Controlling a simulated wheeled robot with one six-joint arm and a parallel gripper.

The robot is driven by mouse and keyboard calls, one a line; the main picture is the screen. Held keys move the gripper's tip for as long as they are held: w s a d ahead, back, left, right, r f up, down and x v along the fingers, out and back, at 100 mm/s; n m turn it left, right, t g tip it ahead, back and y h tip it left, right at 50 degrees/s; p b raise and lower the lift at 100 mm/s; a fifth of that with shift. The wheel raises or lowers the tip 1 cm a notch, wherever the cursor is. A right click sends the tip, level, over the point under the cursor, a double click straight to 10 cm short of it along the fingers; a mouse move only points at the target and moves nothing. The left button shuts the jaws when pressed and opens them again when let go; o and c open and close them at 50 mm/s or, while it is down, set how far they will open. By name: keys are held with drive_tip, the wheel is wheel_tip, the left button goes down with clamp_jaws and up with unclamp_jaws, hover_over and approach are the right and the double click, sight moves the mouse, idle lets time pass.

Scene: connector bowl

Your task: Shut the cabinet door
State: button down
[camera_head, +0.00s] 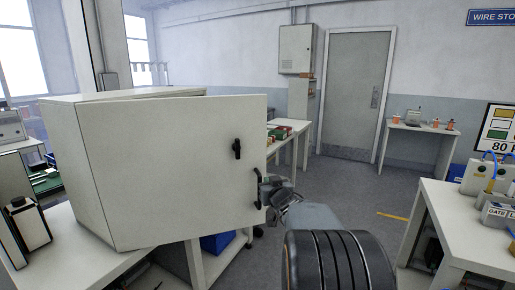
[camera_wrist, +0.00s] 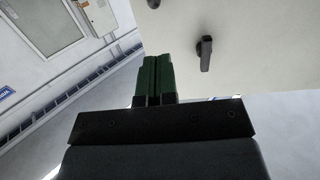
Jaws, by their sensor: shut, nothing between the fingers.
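The white cabinet (camera_head: 60,170) stands on a bench at the left of the head view. Its door (camera_head: 165,175) is partly open, its free right edge standing out past the cabinet body. The door carries a black latch (camera_head: 237,149) and a black bar handle (camera_head: 257,188) near that edge. My gripper (camera_head: 268,188) is at the door's free edge, beside the bar handle. In the wrist view the green fingers (camera_wrist: 153,62) are shut together and empty. The door (camera_wrist: 255,60) fills the upper right there, with a black handle (camera_wrist: 205,52) right of the fingers. I cannot tell whether the fingers touch the door.
The bench (camera_head: 110,268) is under the cabinet, with a blue bin (camera_head: 217,242) below. A work table (camera_head: 465,225) with connector boxes stands at the right. A grey room door (camera_head: 352,95) and a small table (camera_head: 418,128) are at the back. Open floor lies between the tables.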

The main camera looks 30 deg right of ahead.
drive_tip(key=r, duration=0.2)
drive_tip(key=p, duration=0.3)
approach(256, 159)
drive_tip(key=shift+t, duration=0.4)
drive_tip(key=x, duration=0.7)
drive_tip(key=shift+w+f, duration=0.25)
drive_tip(key=shift+f, duration=0.1)
drive_tip(key=shift+d, duration=0.1)
